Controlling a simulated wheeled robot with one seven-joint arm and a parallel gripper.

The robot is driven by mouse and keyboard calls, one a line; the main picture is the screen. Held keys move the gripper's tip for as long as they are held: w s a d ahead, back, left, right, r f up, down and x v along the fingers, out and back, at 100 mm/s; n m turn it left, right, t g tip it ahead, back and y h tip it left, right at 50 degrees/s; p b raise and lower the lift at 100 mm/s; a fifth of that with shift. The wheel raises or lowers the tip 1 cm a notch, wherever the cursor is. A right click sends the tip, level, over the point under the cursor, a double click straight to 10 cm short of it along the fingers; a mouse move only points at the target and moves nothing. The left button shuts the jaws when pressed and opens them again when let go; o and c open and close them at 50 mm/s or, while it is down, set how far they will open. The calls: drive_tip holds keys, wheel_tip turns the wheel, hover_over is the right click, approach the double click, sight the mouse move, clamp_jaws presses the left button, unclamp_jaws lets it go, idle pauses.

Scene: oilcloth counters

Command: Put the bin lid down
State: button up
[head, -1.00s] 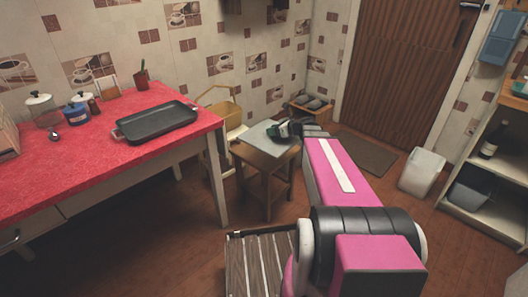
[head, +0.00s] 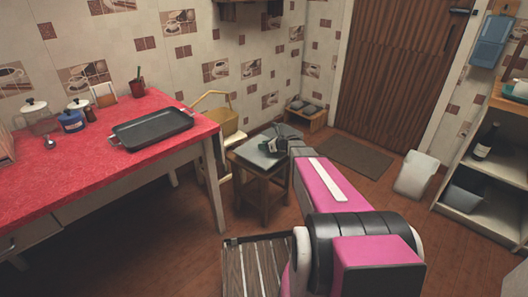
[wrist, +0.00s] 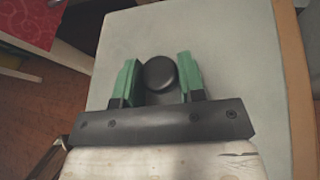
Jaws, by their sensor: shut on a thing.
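The bin lid is a flat light-grey panel (wrist: 240,60) with a round black knob (wrist: 160,74), seen in the wrist view. My gripper (wrist: 158,80) has its green fingers on either side of the knob and is shut on it. In the head view the lid (head: 250,151) is at the top of a small wooden stool (head: 263,190), and my gripper (head: 280,143) is over it, partly hiding it. A wooden edge shows beside the lid in the wrist view. I cannot tell whether the lid fully rests on the stool.
A red-covered counter (head: 70,175) with a black tray (head: 152,129) stands at left. A low wooden box (head: 303,117) is by the wall. A white bin-like container (head: 416,174) and a shelf unit (head: 470,205) are at right.

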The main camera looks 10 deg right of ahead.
drive_tip(key=shift+f, duration=1.55)
drive_tip(key=shift+f, duration=0.1)
drive_tip(key=o, duration=1)
